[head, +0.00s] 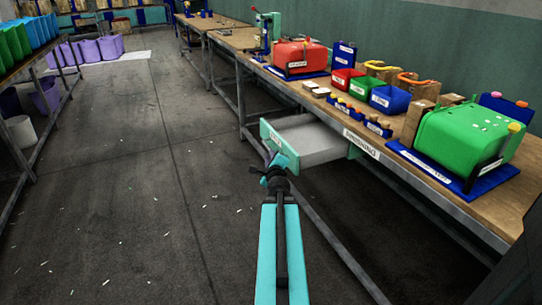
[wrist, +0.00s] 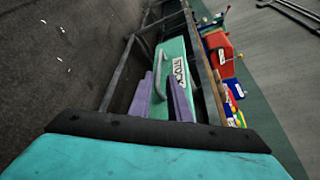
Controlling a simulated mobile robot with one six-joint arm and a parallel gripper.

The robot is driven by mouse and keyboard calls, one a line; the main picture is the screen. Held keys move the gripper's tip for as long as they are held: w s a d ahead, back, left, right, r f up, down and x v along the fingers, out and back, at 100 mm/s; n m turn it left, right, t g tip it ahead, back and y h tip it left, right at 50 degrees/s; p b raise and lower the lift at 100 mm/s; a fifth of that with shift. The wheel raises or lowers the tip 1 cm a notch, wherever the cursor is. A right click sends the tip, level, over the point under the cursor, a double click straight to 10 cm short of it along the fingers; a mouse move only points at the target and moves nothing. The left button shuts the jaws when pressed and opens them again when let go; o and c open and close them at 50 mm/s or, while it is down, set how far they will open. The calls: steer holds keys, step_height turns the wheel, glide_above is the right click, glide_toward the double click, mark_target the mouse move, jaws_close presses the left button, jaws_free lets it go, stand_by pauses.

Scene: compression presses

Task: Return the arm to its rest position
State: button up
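My cyan arm (head: 278,245) reaches forward from the bottom of the head view. My gripper (head: 277,163) is in front of the open drawer (head: 315,140) under the workbench.
The workbench (head: 408,125) on the right carries a red press (head: 300,56), a green press (head: 465,135) and several small bins. Its metal legs and rails run beside my arm. Open floor (head: 140,200) lies to the left, with a rack of bins (head: 25,45) beyond.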

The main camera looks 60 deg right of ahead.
steer(key=shift+s+a, duration=0.1)
steer(key=shift+a, duration=0.1)
stand_by(0.5)
